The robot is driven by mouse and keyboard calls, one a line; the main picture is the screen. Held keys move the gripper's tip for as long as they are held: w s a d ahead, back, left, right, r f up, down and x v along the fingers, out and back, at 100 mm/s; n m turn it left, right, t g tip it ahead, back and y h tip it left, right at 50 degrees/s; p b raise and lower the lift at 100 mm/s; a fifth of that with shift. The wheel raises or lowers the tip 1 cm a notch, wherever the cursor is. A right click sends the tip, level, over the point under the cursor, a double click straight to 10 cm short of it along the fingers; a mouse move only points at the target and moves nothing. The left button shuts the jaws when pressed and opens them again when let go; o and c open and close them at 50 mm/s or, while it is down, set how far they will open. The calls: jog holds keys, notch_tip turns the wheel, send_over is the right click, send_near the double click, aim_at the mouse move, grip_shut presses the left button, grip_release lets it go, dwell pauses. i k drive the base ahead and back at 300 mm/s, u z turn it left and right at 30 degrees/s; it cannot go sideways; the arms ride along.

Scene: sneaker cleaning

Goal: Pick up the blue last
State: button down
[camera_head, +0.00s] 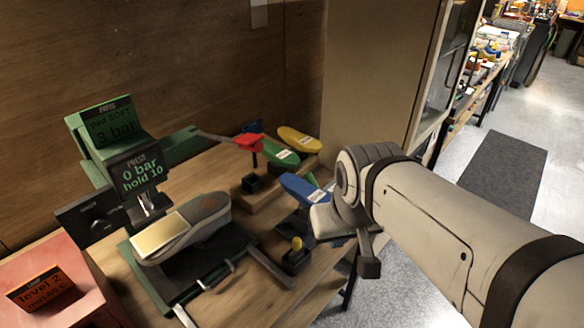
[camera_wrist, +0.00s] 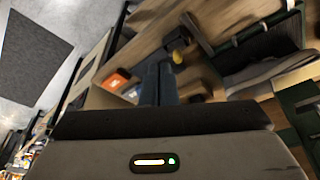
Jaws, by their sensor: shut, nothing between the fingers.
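The blue last (camera_head: 300,188), with a white label, sits tilted on a dark stand at the right side of the wooden bench in the head view. My gripper (camera_head: 345,230) is right beside it on its right and partly hides that end; I cannot tell whether they touch. In the wrist view the gripper fingers (camera_wrist: 159,68) are together with nothing held between them. I cannot clearly make out the blue last in the wrist view.
Red (camera_head: 248,140), green (camera_head: 281,152) and yellow (camera_head: 299,140) lasts stand behind it. A sneaker (camera_head: 185,230) lies under the green press (camera_head: 105,125). A small yellow knob (camera_head: 297,243) stands in front of the blue last. The floor to the right is open.

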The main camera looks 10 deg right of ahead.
aim_at(308, 195)
jog(key=u, duration=2.95)
jog(key=k, duration=1.85)
jog(key=z, duration=1.15)
jog(key=i, duration=1)
